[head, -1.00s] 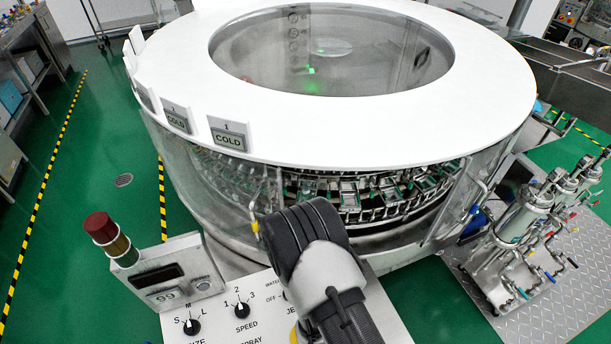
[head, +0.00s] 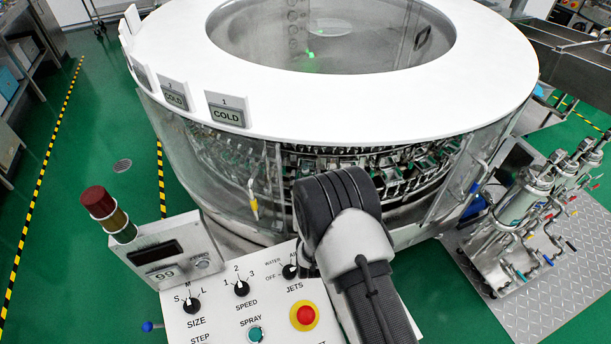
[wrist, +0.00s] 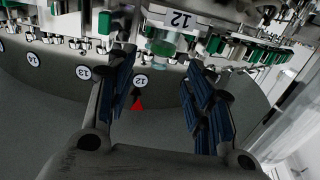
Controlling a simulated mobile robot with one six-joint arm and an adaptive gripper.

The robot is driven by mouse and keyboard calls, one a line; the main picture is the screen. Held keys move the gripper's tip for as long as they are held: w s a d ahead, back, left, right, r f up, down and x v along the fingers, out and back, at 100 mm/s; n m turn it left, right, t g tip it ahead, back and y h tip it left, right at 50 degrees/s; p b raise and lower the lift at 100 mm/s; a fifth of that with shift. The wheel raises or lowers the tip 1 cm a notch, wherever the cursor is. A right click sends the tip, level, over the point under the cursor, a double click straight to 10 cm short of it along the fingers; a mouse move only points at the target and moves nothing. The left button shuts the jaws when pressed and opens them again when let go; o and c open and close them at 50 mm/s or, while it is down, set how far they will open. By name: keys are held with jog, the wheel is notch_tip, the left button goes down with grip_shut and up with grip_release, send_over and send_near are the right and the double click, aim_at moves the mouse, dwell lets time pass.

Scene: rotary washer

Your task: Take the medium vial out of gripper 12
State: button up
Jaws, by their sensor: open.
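In the wrist view my gripper (wrist: 158,98) is open, its two dark-blue ribbed fingers apart and nothing held between them. In the head view my arm reaches toward the washer's front opening and my gripper is hidden.
The white-topped rotary washer (head: 280,112) fills the head view. A control panel (head: 215,320) with knobs and a red button stands before it.

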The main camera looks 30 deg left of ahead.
aim_at(306, 170)
jog(key=shift+x, duration=1.6)
jog(key=shift+f, duration=0.1)
jog(key=shift+c, duration=0.3)
jog(key=c, duration=0.8)
